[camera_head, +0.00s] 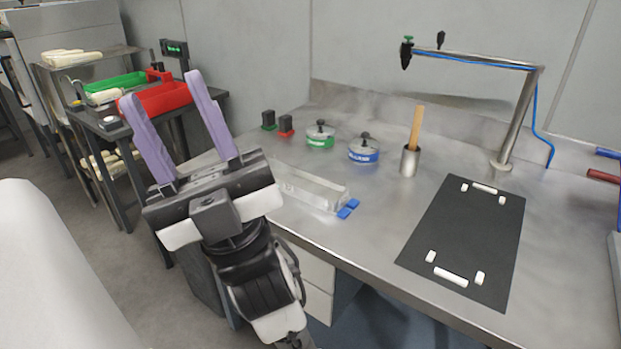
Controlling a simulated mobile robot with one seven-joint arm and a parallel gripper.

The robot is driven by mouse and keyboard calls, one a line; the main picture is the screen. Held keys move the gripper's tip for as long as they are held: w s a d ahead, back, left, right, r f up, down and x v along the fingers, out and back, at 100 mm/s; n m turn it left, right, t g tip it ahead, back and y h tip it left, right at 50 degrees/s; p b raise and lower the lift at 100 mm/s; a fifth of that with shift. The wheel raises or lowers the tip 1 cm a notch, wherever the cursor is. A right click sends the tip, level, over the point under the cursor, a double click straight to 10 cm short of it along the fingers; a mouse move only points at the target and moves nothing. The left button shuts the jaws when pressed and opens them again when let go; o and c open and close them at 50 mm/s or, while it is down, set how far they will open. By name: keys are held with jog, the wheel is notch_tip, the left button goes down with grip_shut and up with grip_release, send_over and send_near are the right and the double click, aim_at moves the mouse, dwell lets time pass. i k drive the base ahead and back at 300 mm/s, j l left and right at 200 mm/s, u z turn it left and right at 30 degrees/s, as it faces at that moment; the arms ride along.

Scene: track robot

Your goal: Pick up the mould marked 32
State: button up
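No mark reading 32 is legible in this view, so I cannot tell which thing is the mould. Pale elongated pieces (66,58) lie on the upper rack at the far left. Another pale piece (104,96) is by the green tray, and more pale pieces (108,161) are on a lower shelf. My gripper (160,87) has two purple fingers spread wide apart with nothing held between them. It is raised left of the bench, and in the picture it overlaps the side table and the red tray.
A green tray (122,83) and a red tray (164,99) sit on the side table. The steel bench (385,222) holds a clear long box (306,188), green and blue lidded pots, a cup with a wooden handle (409,160), a black mat (468,235) and a bent post (518,115).

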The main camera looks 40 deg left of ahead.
aim_at(329, 196)
jog(key=j+z, duration=0.15)
jog(key=j, duration=0.55)
jog(key=j+z, duration=0.2)
jog(key=j, duration=0.45)
jog(key=k+j+z, duration=0.15)
jog(key=j, duration=1.05)
jog(key=k+j, duration=0.15)
jog(key=j, duration=0.9)
jog(key=k+j, duration=0.15)
jog(key=j, duration=0.35)
jog(key=i+j, duration=0.1)
jog(key=i+l, duration=0.1)
jog(key=i, duration=0.25)
